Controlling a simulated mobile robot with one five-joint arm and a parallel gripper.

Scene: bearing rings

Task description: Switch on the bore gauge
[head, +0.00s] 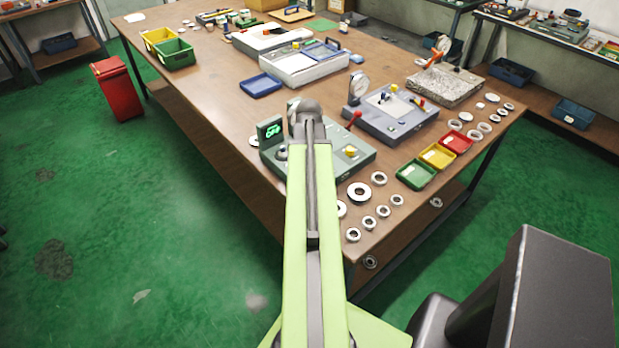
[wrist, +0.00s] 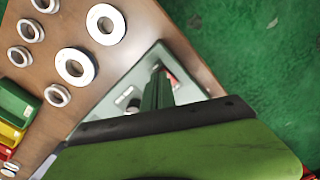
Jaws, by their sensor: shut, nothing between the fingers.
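A grey-green instrument, which looks like the bore gauge (head: 361,161), sits at the near edge of the bench. Its upright screen (head: 270,130) shows glowing green marks, and a yellow knob (head: 350,151) stands on its top. My arm covers the middle of it. In the wrist view a corner of its top (wrist: 118,100) shows with small pale and dark parts and a bit of red (wrist: 172,78). My gripper (wrist: 157,82) is shut and empty over this top. In the head view the fingertips are hidden behind my arm; contact cannot be told.
Several metal rings (head: 359,192) lie to the right of the instrument. Green (head: 416,176), yellow (head: 437,157) and red (head: 456,142) trays stand beyond them. A blue tray (head: 261,85) lies farther back.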

